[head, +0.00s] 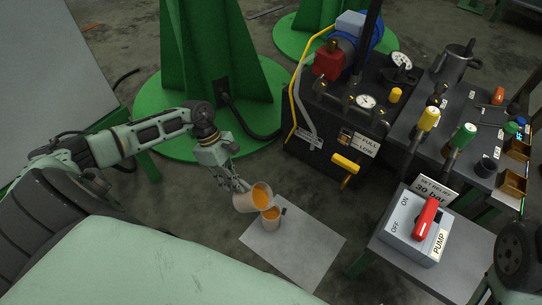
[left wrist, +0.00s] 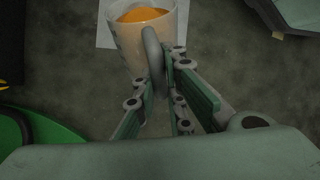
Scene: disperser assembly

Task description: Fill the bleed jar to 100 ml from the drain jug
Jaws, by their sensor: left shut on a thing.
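My left gripper (head: 235,184) is shut on the handle of the drain jug (head: 244,202), a pale jug with orange liquid inside. The jug leans to the right, its rim close over the bleed jar (head: 267,228). The smaller jar also shows orange liquid (head: 271,213) and stands at the mat's upper left. I cannot tell whether liquid is running between them, and no scale on the jar can be read. In the left wrist view the jug (left wrist: 150,40) shows with its handle between the fingers (left wrist: 160,85); the jar cannot be made out there.
The grey mat (head: 305,250) lies on the floor. A dark hydraulic unit (head: 330,150) with gauges stands behind it. A PUMP switch box (head: 412,225) with a red lever is at right. A bench (head: 490,115) holds a metal can (head: 453,65). A green pedestal (head: 215,90) stands behind my left arm.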

